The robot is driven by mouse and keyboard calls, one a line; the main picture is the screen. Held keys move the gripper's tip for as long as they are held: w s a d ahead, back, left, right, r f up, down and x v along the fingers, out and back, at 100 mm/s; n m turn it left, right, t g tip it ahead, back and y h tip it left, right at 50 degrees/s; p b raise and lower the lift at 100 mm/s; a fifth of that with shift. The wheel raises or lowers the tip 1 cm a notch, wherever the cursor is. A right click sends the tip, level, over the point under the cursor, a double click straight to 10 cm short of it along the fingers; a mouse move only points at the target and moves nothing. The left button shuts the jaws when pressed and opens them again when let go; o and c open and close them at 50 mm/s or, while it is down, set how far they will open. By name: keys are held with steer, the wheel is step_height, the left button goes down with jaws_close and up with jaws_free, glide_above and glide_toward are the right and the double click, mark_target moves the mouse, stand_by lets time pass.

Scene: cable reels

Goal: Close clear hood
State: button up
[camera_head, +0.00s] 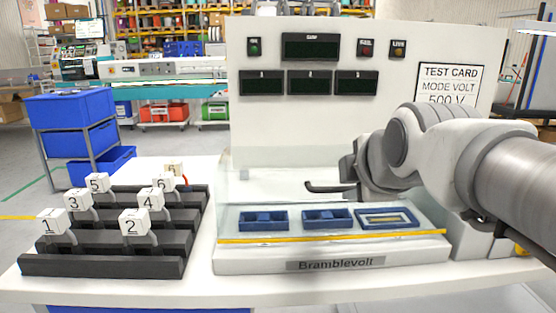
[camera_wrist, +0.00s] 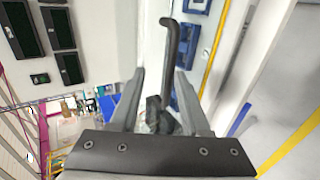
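The clear hood (camera_head: 232,221) is a see-through cover on the white Bramblevolt tester. Its yellow front edge (camera_head: 330,237) runs low along the front of the base; whether it touches the base I cannot tell. Blue sockets (camera_head: 263,221) show through the hood. The yellow strip also shows in the wrist view (camera_wrist: 214,50). My gripper (camera_head: 352,180) is above the right half of the hood, pointing left. A dark hooked rod (camera_head: 325,188) sticks out from it. In the wrist view, the rod (camera_wrist: 171,45) passes between my separated fingers (camera_wrist: 160,72); whether they grip it is unclear.
The tester's upright panel (camera_head: 290,130) with dark displays stands behind the hood. A test card (camera_head: 449,84) is on its right. A black stepped rack (camera_head: 110,262) with numbered white blocks stands left of the tester. A narrow white table strip is free in front.

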steer(key=p+v, duration=0.4)
steer(key=v, duration=1.2)
steer(key=shift+s+f, duration=0.1)
steer(key=shift+f, duration=0.05)
step_height(320, 180, down, 19)
steer(key=s+m+g, duration=0.2)
steer(key=m+g, duration=0.4)
steer(key=m, duration=1.2)
step_height(320, 180, up, 19)
steer(key=p, duration=1.9)
steer(key=shift+w+r+p, duration=0.2)
steer(key=shift+r+p, duration=0.05)
steer(key=shift+p, duration=0.05)
steer(key=shift+d, duration=0.15)
